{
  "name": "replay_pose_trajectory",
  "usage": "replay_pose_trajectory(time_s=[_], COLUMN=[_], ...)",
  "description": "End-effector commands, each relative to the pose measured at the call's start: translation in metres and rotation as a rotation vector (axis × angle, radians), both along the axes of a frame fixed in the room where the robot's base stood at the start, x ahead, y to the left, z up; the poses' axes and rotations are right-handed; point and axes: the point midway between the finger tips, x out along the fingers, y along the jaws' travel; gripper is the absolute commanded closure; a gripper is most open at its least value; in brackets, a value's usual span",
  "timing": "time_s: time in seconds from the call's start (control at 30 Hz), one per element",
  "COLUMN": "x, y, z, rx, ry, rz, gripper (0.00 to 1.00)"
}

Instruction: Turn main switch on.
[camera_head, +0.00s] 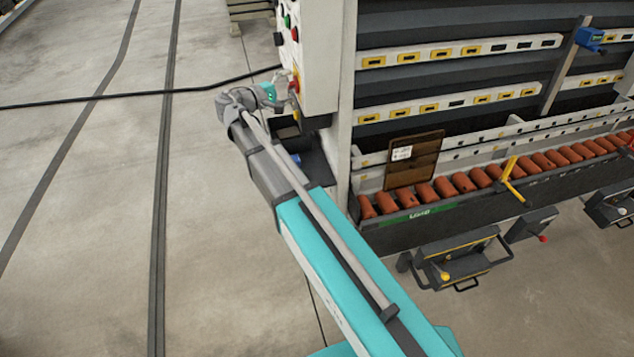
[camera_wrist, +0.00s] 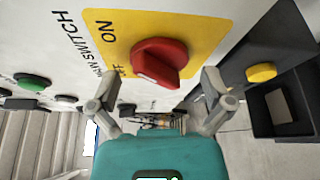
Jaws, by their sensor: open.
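The main switch is a red rotary knob (camera_wrist: 160,62) on a yellow plate (camera_wrist: 207,30) marked ON, with the words MAIN SWITCH printed beside it on the white panel (camera_wrist: 30,40). The raised grip of the knob lies slanted in the wrist view; its exact setting is hard to tell. My gripper (camera_wrist: 160,88) is open, with one finger on each side of the knob's lower part. I cannot tell whether the fingers touch it. In the head view the red knob (camera_head: 294,84) shows small on the side of the machine, with my gripper (camera_head: 284,92) at it.
A green button (camera_wrist: 32,82) and dark buttons are on the panel at left. A yellow button (camera_wrist: 261,72) is at right, near a dark box (camera_wrist: 283,110). Open floor (camera_head: 90,200) lies left, crossed by a black cable (camera_head: 130,98).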

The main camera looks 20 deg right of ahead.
Motion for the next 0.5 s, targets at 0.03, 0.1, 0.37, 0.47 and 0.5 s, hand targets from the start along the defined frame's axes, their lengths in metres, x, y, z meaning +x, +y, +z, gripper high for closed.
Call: replay_pose_trajectory(time_s=[0.03, 0.1, 0.37, 0.47, 0.5], x=[0.0003, 0.0003, 0.0007, 0.0007, 0.0009], y=[-0.0001, -0.0001, -0.0001, -0.0001, -0.0002], z=[0.0028, 0.0029, 0.0028, 0.0026, 0.0028], rx=[0.000, 0.001, 0.001, 0.002, 0.001], ry=[0.033, 0.080, 0.259, 0.328, 0.356], rz=[-0.001, 0.000, 0.000, -0.001, -0.001], gripper=[0.00, 0.00, 0.00, 0.00, 0.00])
